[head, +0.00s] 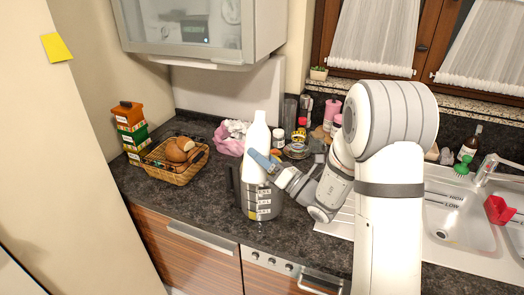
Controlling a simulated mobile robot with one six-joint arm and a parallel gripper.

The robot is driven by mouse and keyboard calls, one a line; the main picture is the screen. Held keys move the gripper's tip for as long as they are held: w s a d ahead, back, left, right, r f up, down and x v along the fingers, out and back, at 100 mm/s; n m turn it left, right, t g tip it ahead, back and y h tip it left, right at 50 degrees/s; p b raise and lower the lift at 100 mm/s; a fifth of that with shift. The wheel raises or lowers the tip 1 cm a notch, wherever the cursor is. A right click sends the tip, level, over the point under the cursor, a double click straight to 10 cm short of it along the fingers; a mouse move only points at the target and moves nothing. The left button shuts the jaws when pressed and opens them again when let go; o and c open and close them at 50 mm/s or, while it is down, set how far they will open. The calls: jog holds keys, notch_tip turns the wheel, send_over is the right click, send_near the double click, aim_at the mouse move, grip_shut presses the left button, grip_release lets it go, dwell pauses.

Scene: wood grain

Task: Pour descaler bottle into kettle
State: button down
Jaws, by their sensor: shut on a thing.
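A white bottle (256,136) stands upright in the head view, just behind or over the kettle; I cannot tell whether its base touches anything. My gripper (262,160) is shut on the bottle at its middle, reaching in from the right. The grey kettle (263,206), with white level marks on its side, stands on the dark counter near the front edge. The bottle's lower end and part of the kettle's top are hidden by the gripper and each other. The bottle looks untilted.
A bread basket (168,172) and stacked boxes (130,127) stand at the left of the counter (200,205). A pink cloth (227,143) and several jars crowd behind the kettle. The sink (465,220) is at the right. A wall cabinet (190,32) hangs above.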

jog(key=shift+s, duration=0.15)
jog(key=shift+m, duration=0.3)
jog(key=shift+r+p, duration=0.1)
jog(key=shift+p, duration=0.2)
jog(key=shift+s+m+h+p, duration=0.25)
jog(key=shift+m+h+p, duration=0.15)
jog(key=shift+m+p, duration=0.15)
jog(key=shift+s+f+m+t+p, duration=0.2)
jog(key=shift+m+t+p, duration=0.05)
jog(key=shift+t+p, duration=0.05)
jog(key=shift+s+r+p, duration=0.1)
jog(key=shift+p, duration=0.25)
jog(key=shift+s+a+m+h+p, duration=0.15)
jog(key=shift+s+m+h+p, duration=0.1)
jog(key=shift+m+h+p, duration=0.3)
jog(key=shift+s+f+m, duration=0.1)
jog(key=shift+f+m, duration=0.15)
